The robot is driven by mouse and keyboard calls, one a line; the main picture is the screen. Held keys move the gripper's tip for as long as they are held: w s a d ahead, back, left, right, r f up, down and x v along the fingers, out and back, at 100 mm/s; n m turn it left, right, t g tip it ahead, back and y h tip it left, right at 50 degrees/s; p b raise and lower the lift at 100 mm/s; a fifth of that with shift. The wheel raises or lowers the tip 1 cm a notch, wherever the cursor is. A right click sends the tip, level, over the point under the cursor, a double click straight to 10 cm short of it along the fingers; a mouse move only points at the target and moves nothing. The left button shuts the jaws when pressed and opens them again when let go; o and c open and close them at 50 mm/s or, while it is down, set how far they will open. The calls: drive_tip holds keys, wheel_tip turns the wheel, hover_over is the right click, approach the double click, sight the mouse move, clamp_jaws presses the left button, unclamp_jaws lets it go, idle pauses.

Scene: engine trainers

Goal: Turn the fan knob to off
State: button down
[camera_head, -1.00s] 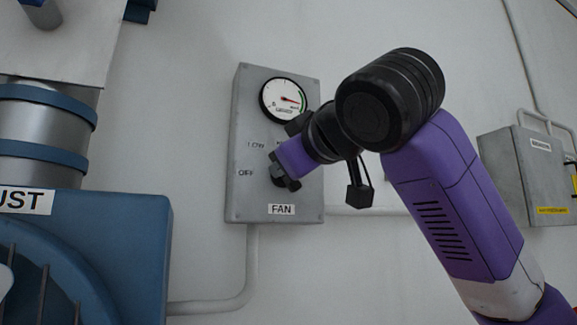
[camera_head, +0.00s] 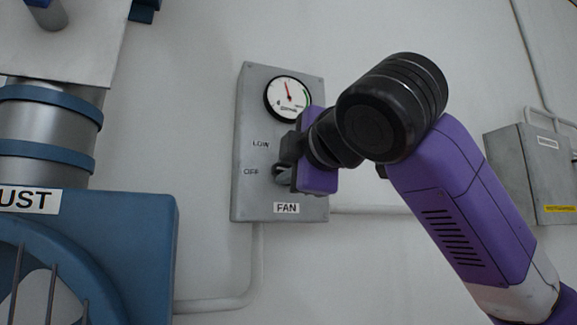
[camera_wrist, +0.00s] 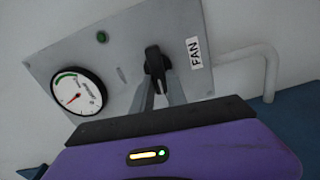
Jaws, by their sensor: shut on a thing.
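The grey fan panel (camera_head: 247,200) is on the wall, with a FAN label (camera_head: 286,208) at its bottom and LOW and OFF marks left of the knob. The black fan knob (camera_wrist: 154,62) is seen in the wrist view between my two grey fingers; in the head view it is largely hidden by my gripper. My gripper (camera_head: 284,170) is shut on the knob; it also shows in the wrist view (camera_wrist: 160,88). The knob's exact setting cannot be told. The panel's round gauge (camera_head: 288,98) has its red needle pointing roughly up.
A green light (camera_wrist: 102,37) is on the panel. A blue machine (camera_head: 135,245) stands at the lower left. A conduit (camera_head: 257,265) runs down from the panel. Another grey box (camera_head: 535,165) is on the wall at the right. The wall between is clear.

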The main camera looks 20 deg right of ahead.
drive_tip(key=shift+f+n, duration=0.1)
drive_tip(key=shift+n, duration=0.6)
drive_tip(key=c, duration=1.3)
unclamp_jaws()
drive_tip(key=s+b, duration=0.2)
drive_tip(key=s, duration=0.5)
drive_tip(key=shift+s+b, duration=0.3)
drive_tip(key=shift+s, duration=0.1)
